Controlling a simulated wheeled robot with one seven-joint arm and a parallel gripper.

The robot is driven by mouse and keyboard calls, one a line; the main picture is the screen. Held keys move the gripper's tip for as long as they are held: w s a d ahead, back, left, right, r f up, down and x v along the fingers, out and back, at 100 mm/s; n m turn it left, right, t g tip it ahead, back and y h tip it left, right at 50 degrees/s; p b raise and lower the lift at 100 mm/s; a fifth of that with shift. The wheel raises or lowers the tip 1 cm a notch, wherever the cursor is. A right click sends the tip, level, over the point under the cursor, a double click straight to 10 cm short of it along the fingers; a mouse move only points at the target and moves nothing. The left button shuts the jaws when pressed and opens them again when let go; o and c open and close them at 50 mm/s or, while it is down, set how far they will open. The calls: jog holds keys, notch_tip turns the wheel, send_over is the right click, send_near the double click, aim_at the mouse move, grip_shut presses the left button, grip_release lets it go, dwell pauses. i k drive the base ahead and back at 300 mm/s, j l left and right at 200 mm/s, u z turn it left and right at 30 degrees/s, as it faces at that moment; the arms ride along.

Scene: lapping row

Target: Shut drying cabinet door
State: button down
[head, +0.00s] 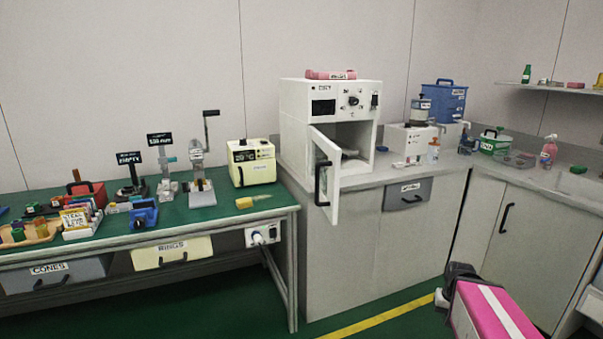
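The drying cabinet (294,118) is a white box on the grey counter, with a control panel across its upper front. Its door (333,182) stands open, swung out from the left side of the front toward me. A black bar handle (318,184) is on the door's outer face. The chamber behind is partly visible, with a greyish item (350,153) inside. My gripper (443,292) is at the lower right, in front of the counter and well apart from the door. Its fingers are too small and dark to read.
A pink item (331,75) lies on top of the cabinet. A green-topped bench (218,212) with tools and a cream box (251,162) stands at left. Counter cupboards (395,245) run below and right of the cabinet. The green floor (345,315) ahead is clear.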

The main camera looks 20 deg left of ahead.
aim_at(329, 202)
jog(key=j+u, duration=0.7)
jog(key=u, duration=0.2)
jog(key=k+j+z, duration=0.1)
jog(key=j, duration=0.3)
jog(key=k, duration=0.1)
